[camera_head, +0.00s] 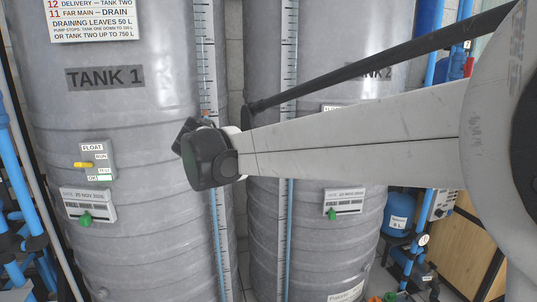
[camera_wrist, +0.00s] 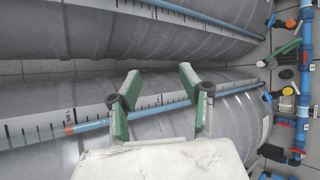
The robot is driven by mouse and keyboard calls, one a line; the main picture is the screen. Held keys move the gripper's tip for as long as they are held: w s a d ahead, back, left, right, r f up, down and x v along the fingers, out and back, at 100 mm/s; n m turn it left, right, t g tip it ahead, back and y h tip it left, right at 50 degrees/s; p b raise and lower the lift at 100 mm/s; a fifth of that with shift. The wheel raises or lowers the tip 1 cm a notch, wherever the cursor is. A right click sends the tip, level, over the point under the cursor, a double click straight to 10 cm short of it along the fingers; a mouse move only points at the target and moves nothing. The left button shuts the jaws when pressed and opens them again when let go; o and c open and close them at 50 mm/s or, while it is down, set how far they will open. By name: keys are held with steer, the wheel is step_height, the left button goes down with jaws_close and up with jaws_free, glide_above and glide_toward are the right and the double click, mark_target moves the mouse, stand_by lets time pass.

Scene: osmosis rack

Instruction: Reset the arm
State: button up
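My gripper (camera_wrist: 161,100) shows in the wrist view with its two green fingers spread apart and nothing between them. Beyond the fingers lie a grey tank's curved wall and a level scale with a blue tube (camera_wrist: 60,132). In the head view my pale arm (camera_head: 350,135) reaches in from the right, across the front of the tanks. The gripper itself cannot be made out in the head view.
Tank 1 (camera_head: 115,190) stands at left with a float switch box (camera_head: 96,160) and yellow lever. Tank 2 (camera_head: 318,240) stands at right, partly behind my arm. Blue pipes (camera_head: 18,170) run at far left. A blue vessel (camera_head: 398,214) and pipework stand at right.

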steer(key=s+d+r+m+g+p, duration=0.1)
steer(key=s+d+m, duration=0.6)
steer(key=d, duration=0.6)
steer(key=s+d+r+m+g+p, duration=0.15)
steer(key=s+d+m, duration=0.25)
steer(key=s+d, duration=0.65)
steer(key=s+d+f+m+y, duration=0.1)
steer(key=s+f+m, duration=0.3)
steer(key=s, duration=0.5)
steer(key=s+d+f+m+g+y, duration=0.1)
steer(key=s+d+f+m+y, duration=0.1)
steer(key=s+f, duration=0.7)
steer(key=shift+s+m+y+p, duration=0.3)
steer(key=shift+m+y, duration=0.2)
steer(key=shift+m, duration=0.5)
steer(key=shift+d+f, duration=0.1)
